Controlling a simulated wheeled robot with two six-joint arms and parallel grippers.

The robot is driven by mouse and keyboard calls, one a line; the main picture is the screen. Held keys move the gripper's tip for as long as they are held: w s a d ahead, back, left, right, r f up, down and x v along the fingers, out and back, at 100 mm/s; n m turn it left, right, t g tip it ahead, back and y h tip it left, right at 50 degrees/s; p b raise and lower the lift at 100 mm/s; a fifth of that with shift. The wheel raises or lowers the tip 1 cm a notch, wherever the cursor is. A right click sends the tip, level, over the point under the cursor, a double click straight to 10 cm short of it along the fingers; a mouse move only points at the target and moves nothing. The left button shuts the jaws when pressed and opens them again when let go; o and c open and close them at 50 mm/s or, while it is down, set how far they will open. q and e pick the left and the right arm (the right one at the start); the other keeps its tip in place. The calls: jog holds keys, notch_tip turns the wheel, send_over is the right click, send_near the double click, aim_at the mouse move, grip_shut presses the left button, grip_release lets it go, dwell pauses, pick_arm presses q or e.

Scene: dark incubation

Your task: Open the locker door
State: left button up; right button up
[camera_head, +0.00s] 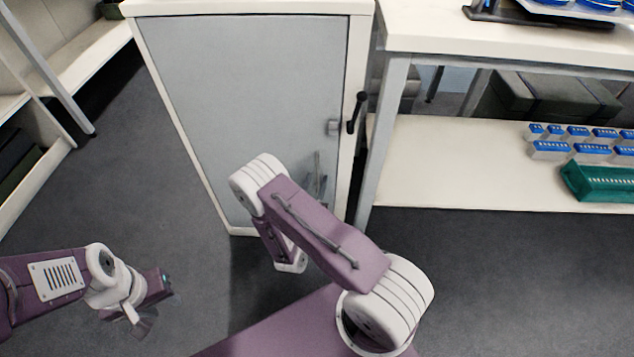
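The locker (250,7) is a white cabinet with a flat grey door (240,90). The door looks closed in its frame. A black handle (356,112) stands at the door's right edge, with a small grey latch piece beside it. My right arm reaches in front of the lower door. What seems to be my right gripper (317,178) shows as thin grey parts behind the arm link, below the handle and apart from it; most of it is hidden. My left gripper (141,322) hangs over the floor at lower left, far from the locker. Its finger gap is unclear.
A white table (430,38) with a lower shelf (450,165) stands right of the locker, its grey leg close to the handle. The shelf holds blue-topped racks (550,149) and a green tray (600,184). White shelving (85,65) stands at left. Floor before the door's left is clear.

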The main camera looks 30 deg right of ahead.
jog(key=shift+x, duration=0.8)
jog(key=shift+c, duration=0.2)
grip_shut()
dwell(0.7)
